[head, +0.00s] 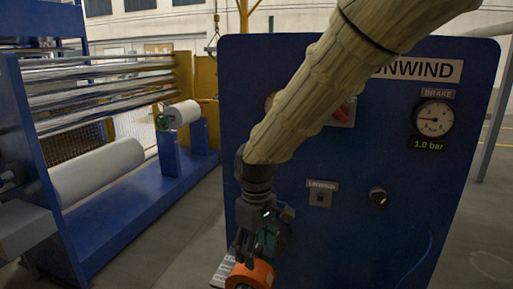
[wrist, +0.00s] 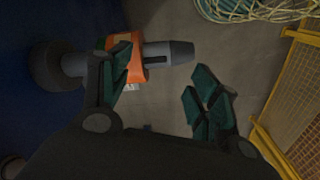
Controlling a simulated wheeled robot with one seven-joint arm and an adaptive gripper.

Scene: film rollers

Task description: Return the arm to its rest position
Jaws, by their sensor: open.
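My arm, in a beige ribbed sleeve (head: 318,88), reaches from the top right down across the blue panel. My gripper (head: 258,243) hangs low in front of the panel, just above an orange collar (head: 252,276). In the wrist view my gripper (wrist: 164,80) has its two teal fingers spread wide with nothing between them. One finger overlaps the orange collar (wrist: 138,72) in the picture; I cannot tell whether it touches. The collar sits around a grey shaft (wrist: 168,53) that comes out from the blue panel side.
Film rollers (head: 98,172) stand left. In the wrist view, coiled hoses (wrist: 250,10) and a yellow mesh fence (wrist: 300,95) border open floor.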

